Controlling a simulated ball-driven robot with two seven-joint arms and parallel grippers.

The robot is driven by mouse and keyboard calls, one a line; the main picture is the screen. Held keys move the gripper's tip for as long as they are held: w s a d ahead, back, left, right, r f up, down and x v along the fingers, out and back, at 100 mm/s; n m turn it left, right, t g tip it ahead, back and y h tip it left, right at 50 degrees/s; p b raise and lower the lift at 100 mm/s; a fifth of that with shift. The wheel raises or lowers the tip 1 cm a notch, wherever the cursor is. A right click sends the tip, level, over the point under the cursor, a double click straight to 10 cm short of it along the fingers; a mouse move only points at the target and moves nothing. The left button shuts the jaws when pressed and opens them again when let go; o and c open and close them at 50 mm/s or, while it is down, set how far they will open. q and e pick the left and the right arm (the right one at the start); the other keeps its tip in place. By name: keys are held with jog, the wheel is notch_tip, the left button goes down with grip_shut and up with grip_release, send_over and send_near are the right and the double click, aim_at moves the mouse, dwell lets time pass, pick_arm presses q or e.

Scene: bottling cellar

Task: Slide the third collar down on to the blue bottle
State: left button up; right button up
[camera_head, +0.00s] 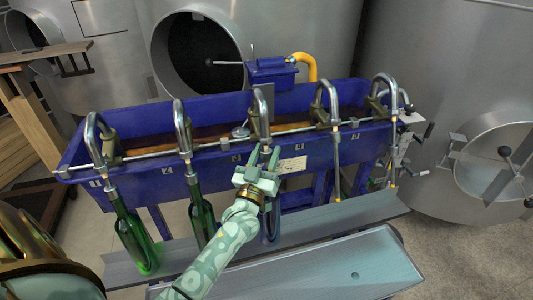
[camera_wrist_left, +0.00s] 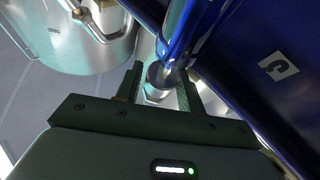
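The blue bottle (camera_head: 270,228) stands under the third spout (camera_head: 262,104), mostly hidden behind my left arm and gripper. Shiny blue glass (camera_wrist_left: 184,32), seemingly its neck, shows in the left wrist view. My left gripper (camera_head: 263,160) is at the third spout, its fingers spread to either side of the tube. In the left wrist view its fingers (camera_wrist_left: 160,85) flank the metal collar (camera_wrist_left: 157,90), with a narrow gap visible on one side. The collar is close to the blue glass; I cannot tell whether they touch. My right gripper is not in view.
The blue trough (camera_head: 350,148) carries a row of spouts along a metal rail. Green bottles (camera_head: 134,235) and (camera_head: 202,215) stand under the first two spouts. A grey shelf (camera_head: 345,212) runs below. Large steel tanks (camera_head: 450,70) stand behind.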

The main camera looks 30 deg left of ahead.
pick_arm(q)
jog(key=shift+w+r, duration=0.1)
jog(key=shift+w, duration=0.1)
jog(key=shift+c, duration=0.2)
jog(key=c, duration=0.3)
jog(key=shift+s+d+f+b, duration=0.15)
jog(key=shift+f+b, duration=0.45)
jog(key=shift+f, duration=0.9)
jog(key=shift+r, duration=0.1)
jog(key=o, duration=0.3)
jog(key=shift+o, duration=0.2)
